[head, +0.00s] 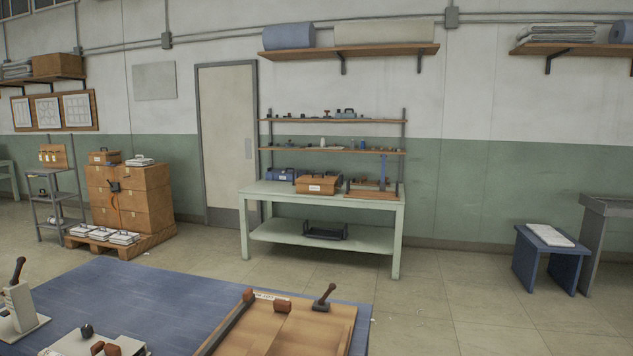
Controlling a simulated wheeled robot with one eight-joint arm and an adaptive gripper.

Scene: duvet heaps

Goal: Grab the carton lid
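Cartons show in the head view, but I cannot make out for sure which piece is the carton lid. A brown carton (317,184) with a white label stands on the pale green workbench (260,188), its top closed. A smaller brown carton (104,157) with a dark handle sits on the stack of large cartons (131,203) at the left. My gripper is not in view, so its distance from these things cannot be seen.
A blue-topped table (150,290) fills the near left, with a wooden board (290,325), dark-handled tools and pale fixtures. A pallet (125,245) and grey cart (50,205) stand at left, a blue stool (550,258) at right. Floor between is clear.

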